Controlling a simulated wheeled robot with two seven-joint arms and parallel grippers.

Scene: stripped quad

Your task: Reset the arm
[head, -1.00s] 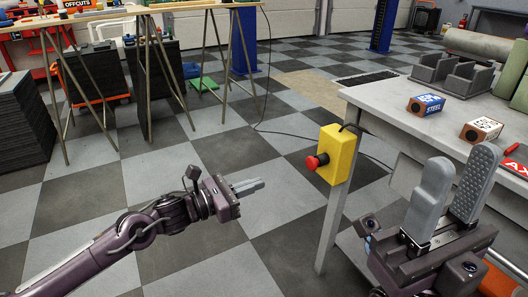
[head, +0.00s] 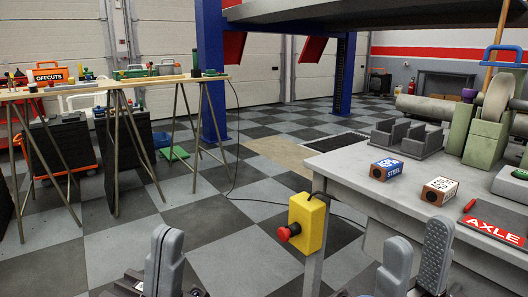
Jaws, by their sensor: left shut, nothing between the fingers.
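My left gripper (head: 165,262) is at the bottom of the head view, left of the middle. Its grey fingers point up, are closed together and hold nothing. My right gripper (head: 416,258) is at the bottom right, in front of the workbench (head: 345,180). Its two grey fingers stand apart with nothing seen between them. Most of both arms is cut off by the lower edge.
A yellow box with a red button (head: 308,225) is on the bench's near left corner. Blue-labelled (head: 386,168) and white-labelled (head: 439,190) blocks and a red AXLE sign (head: 495,228) lie on the bench. A trestle table (head: 110,86) stands left.

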